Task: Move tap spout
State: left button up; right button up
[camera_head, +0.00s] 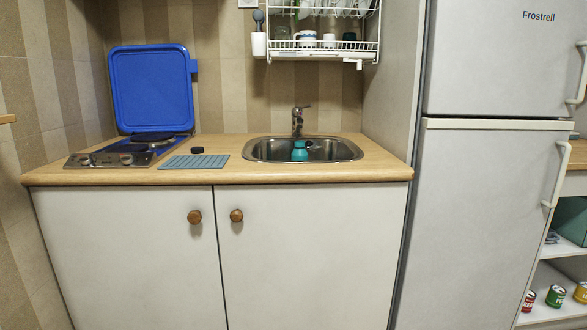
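The tap (298,122) is a metal mixer standing at the back rim of the sink, its body upright with a lever on top. Its spout (309,145) seems to reach forward over the basin and is small and hard to make out. The steel sink (258,151) is set into the wooden worktop. A teal bottle (300,151) stands in the sink near the spout. Neither of my grippers is in view.
A hob (125,158) with its blue lid (152,90) raised is at the left. A dish rack (322,50) hangs above the sink. A fridge (490,210) stands right.

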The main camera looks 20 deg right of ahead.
aim_at(297, 131)
jog(key=i+l+z, duration=0.2)
jog(key=i, duration=0.25)
jog(key=i+l+z, duration=0.25)
jog(key=i, duration=0.2)
